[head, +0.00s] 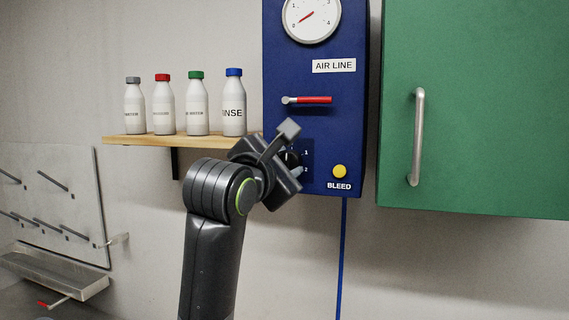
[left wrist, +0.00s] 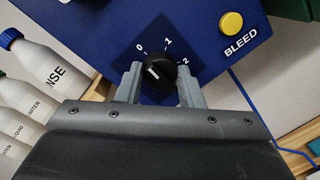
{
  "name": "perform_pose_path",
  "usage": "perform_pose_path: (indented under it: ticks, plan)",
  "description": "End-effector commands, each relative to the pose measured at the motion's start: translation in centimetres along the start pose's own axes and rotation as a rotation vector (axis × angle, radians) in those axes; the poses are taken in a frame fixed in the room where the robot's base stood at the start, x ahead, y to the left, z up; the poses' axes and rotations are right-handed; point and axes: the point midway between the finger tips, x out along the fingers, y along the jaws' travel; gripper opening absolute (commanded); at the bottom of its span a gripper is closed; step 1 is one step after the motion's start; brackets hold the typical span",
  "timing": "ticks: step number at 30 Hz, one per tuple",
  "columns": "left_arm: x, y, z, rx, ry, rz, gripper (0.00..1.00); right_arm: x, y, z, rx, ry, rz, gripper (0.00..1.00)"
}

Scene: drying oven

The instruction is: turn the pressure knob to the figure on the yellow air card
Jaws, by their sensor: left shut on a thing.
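The black pressure knob (left wrist: 158,70) sits on the dark blue panel with the figures 0, 1 and 2 around it. Its white mark faces the left side of the dial in the left wrist view, near the 0 side; the exact reading is unclear. My left gripper (left wrist: 157,88) has its two grey fingers on either side of the knob, shut on it. In the head view my left gripper (head: 290,158) is at the lower left of the blue air line box (head: 350,130) and mostly hides the knob. No yellow air card shows. My right gripper is out of view.
The round gauge (head: 311,14) has its red needle pointing lower left, near 0. A red-handled lever (head: 312,100) and yellow bleed button (head: 340,171) are on the box. Bottles stand on a wooden shelf (head: 135,141) at left. A green cabinet (head: 480,110) is at right.

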Motion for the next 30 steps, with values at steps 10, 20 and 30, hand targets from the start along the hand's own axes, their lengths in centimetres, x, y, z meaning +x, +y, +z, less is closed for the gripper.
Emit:
perform_pose_path:
  ticks: [10,20,30]
  plan:
    - [0.00,0.05,0.10,0.230,0.013,-0.012,0.11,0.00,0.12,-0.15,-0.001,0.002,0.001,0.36]
    - [0.01,0.00,0.14,0.543,0.032,-0.031,0.11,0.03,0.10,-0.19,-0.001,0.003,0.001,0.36]
    - [0.02,-0.07,0.16,0.865,0.051,-0.049,0.11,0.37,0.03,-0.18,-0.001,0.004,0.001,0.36]
